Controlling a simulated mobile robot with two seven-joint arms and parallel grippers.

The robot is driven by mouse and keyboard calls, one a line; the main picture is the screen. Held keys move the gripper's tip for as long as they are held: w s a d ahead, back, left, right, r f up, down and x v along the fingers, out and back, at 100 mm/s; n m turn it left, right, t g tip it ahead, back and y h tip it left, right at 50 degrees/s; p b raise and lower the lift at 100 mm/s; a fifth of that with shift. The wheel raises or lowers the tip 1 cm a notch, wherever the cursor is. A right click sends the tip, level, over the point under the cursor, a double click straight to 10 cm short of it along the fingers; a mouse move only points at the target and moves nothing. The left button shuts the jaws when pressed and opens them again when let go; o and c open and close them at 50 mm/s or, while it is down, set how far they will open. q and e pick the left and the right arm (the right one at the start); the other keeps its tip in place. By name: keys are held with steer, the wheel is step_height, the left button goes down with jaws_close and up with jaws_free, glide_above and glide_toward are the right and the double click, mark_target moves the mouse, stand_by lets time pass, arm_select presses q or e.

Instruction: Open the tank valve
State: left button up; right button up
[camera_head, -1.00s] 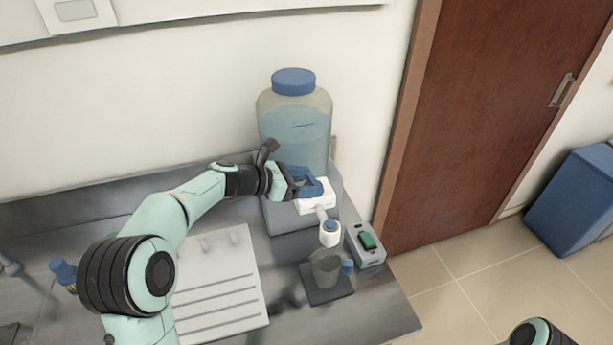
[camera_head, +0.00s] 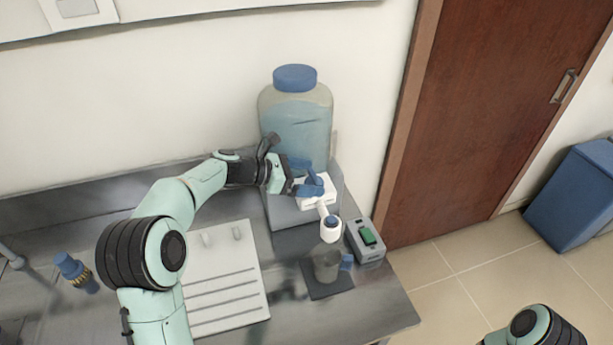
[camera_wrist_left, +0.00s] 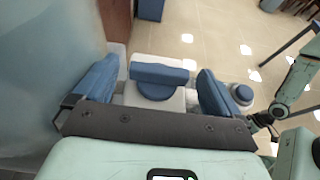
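A clear tank of water with a blue lid (camera_head: 294,110) stands at the back right of the counter. At its base is a white valve body (camera_head: 318,200) with a blue handle, which shows in the left wrist view (camera_wrist_left: 158,76). My left gripper (camera_head: 306,186) is at the valve. In the left wrist view its two blue fingers (camera_wrist_left: 158,90) are apart, one on each side of the handle, with a visible gap on both sides. My right gripper is not clearly visible.
A beaker (camera_head: 327,266) stands on a dark pad below the spout. A grey box with a green switch (camera_head: 367,236) is right of it. A white ridged board (camera_head: 220,285) and a blue-capped item (camera_head: 72,268) lie left. A blue bin (camera_head: 575,195) stands on the floor.

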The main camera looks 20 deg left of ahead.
arm_select(q)
steer(key=v, duration=1.3)
steer(key=shift+r, duration=0.15)
steer(key=shift+a, duration=0.1)
